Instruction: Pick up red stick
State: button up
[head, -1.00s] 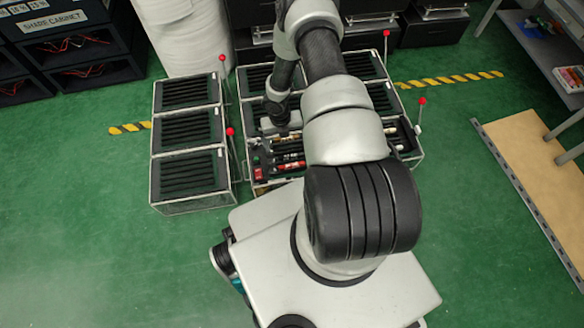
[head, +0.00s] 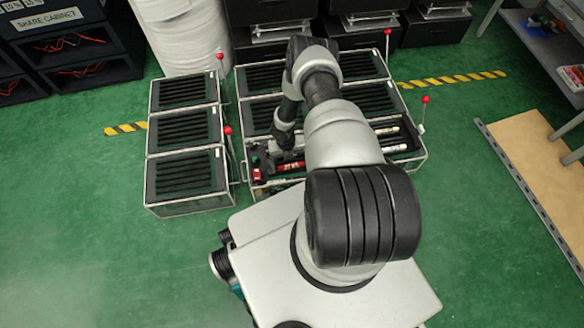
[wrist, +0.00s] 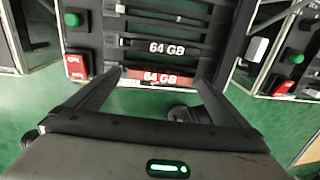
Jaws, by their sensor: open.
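The red stick (wrist: 160,77), printed "64 GB", lies in the front slot of a dark slotted tray in the wrist view. It also shows in the head view (head: 291,166), partly hidden by my arm. In the wrist view my gripper (wrist: 158,80) is open, its two fingers pointing at the red stick, one near each end. The fingers look empty, and I cannot tell whether they touch the stick. In the head view my gripper's fingertips are hidden.
A black stick (wrist: 158,47), also printed "64 GB", lies just behind the red one. Red-knobbed levers (head: 228,131) stand beside the fixtures. A column of empty slotted trays (head: 184,174) is at the left. Green floor is free further left.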

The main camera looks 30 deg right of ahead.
jog(key=shift+f, duration=0.65)
jog(key=c, duration=0.9)
jog(key=shift+c, duration=0.2)
jog(key=shift+r, duration=0.1)
